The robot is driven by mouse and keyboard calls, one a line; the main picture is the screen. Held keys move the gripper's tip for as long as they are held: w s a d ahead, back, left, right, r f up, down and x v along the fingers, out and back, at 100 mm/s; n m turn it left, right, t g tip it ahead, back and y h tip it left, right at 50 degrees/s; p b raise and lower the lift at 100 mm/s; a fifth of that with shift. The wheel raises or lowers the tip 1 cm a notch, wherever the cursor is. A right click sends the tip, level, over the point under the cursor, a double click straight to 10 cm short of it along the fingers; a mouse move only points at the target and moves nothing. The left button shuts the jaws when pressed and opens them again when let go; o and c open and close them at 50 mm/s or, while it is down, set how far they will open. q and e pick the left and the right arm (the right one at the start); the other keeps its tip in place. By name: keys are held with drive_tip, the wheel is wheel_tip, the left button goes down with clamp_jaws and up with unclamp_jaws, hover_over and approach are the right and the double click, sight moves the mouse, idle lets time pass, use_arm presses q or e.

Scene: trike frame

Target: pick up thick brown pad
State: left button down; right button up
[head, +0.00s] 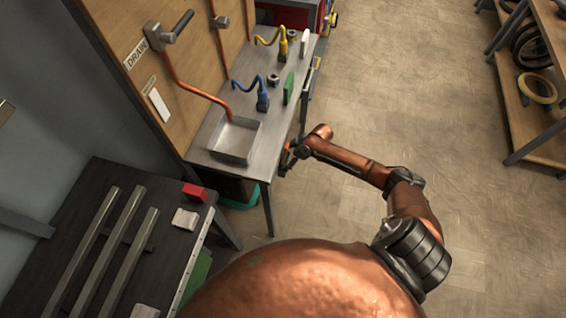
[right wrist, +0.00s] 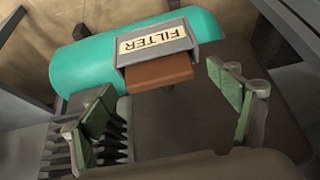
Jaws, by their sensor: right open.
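The thick brown pad (right wrist: 158,77) shows in the right wrist view. It sticks out from under a grey housing (right wrist: 205,32) labelled FILTER on a teal cylinder (right wrist: 85,70); its other end is hidden inside. My right gripper (right wrist: 168,108) is open, its green-padded fingers apart to either side of the pad's visible end, touching nothing that I can see. In the head view my right gripper (head: 288,160) is beside the front edge of the metal bench, and the pad is hidden. My left gripper is not in view.
The metal bench (head: 196,156) carries a tray (head: 237,139), blue and yellow hoses and a green block. Its leg (head: 268,210) stands near my right gripper. A teal part (head: 243,200) shows underneath. A dark table with metal bars is at left; open floor lies right.

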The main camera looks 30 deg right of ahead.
drive_tip(key=shift+w+a+f, duration=0.15)
drive_tip(key=shift+w+f, duration=0.1)
drive_tip(key=shift+f, duration=0.25)
drive_tip(key=shift+r, duration=0.1)
drive_tip(key=shift+c, duration=0.5)
drive_tip(key=c, duration=1)
drive_tip(key=shift+o, duration=0.2)
